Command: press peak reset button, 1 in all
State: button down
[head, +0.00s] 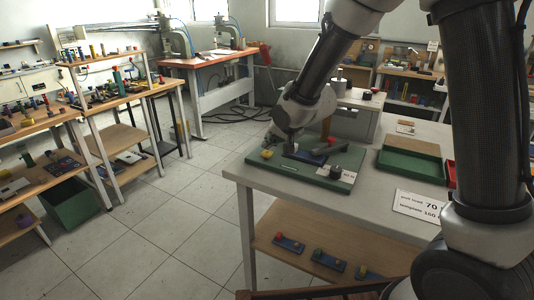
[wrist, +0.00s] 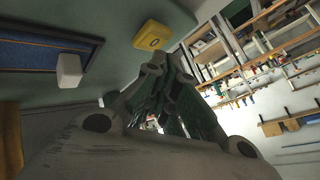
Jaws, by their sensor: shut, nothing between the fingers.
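A green board (head: 290,178) lies on the grey table and carries several small parts. A small yellow button block (head: 266,154) sits near its left edge; in the wrist view the yellow block (wrist: 153,36) shows a round mark on its face. A white knob (wrist: 69,70) stands by a blue panel (wrist: 40,50). A black knob (head: 336,172) is at the board's front right. My gripper (head: 289,150) points down over the board, right of the yellow block. In the wrist view its shut, empty fingers (wrist: 165,68) appear close below the yellow block; contact cannot be told. No readable label identifies the peak reset button.
A green tray (head: 412,163) lies on the table at right, with a white printed card (head: 418,207) in front. A red-topped post (head: 331,139) stands near the board's back. Shelves (head: 110,95) stand at left; the tiled floor (head: 160,205) between is clear.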

aim_at(270, 152)
jog(key=shift+r, duration=0.15)
jog(key=shift+r, duration=2.5)
